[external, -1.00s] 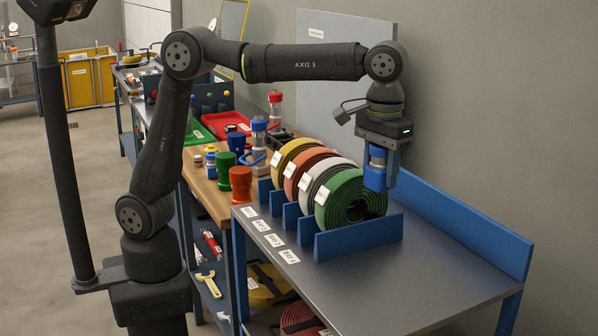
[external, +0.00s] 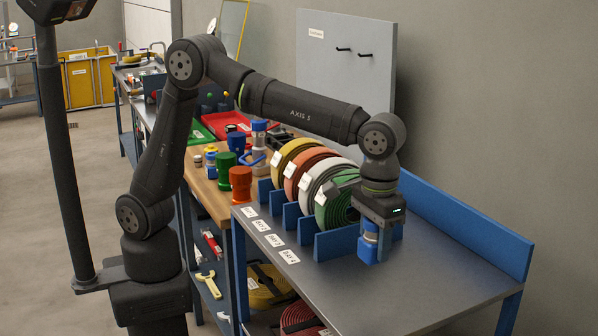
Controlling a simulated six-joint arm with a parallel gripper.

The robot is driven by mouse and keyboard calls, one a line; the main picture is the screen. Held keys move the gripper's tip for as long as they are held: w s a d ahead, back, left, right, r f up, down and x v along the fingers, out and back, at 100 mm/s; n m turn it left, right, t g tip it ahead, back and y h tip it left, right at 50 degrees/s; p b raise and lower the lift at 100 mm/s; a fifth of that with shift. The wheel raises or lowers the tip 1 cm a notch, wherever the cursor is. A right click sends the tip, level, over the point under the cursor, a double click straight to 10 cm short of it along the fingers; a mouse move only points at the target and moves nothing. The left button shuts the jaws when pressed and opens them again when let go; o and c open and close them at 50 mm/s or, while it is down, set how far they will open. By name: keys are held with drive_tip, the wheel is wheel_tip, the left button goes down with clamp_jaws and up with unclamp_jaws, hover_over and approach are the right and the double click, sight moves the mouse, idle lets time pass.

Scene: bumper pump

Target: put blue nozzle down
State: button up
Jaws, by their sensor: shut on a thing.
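My gripper (external: 377,222) points down at the near side of the hose rack. It is shut on the blue nozzle (external: 369,247), which has a blue body with a paler band and hangs upright below the jaws. The nozzle is in front of the rack's blue end panel (external: 333,243) and low over the grey metal bench top (external: 400,285). I cannot tell whether its lower end touches the bench top. The jaws hide part of the nozzle's upper end.
Yellow (external: 290,148), orange (external: 302,165), white (external: 318,180) and green (external: 335,208) coiled hoses stand in the blue rack beside my gripper. A blue rail (external: 460,230) runs along the wall side. The bench top's near right part is clear. Red and green fittings stand on the wooden bench.

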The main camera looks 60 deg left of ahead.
drive_tip(key=w+a+f, duration=0.1)
drive_tip(key=w+f, duration=0.1)
drive_tip(key=w, duration=0.1)
drive_tip(key=w+a+f, duration=0.1)
drive_tip(key=w+f, duration=0.1)
drive_tip(key=w, duration=0.1)
drive_tip(key=w+a+f, duration=0.1)
drive_tip(key=w+f, duration=0.1)
drive_tip(key=w, duration=0.2)
drive_tip(key=shift+f, duration=0.15)
drive_tip(key=shift+w+f, duration=0.1)
drive_tip(key=shift+f, duration=1.9)
drive_tip(key=shift+f, duration=0.1)
drive_tip(key=o, duration=1.1)
wheel_tip(320, 180, up, 12)
drive_tip(key=shift+r, duration=0.1)
drive_tip(key=shift+f, duration=4.25)
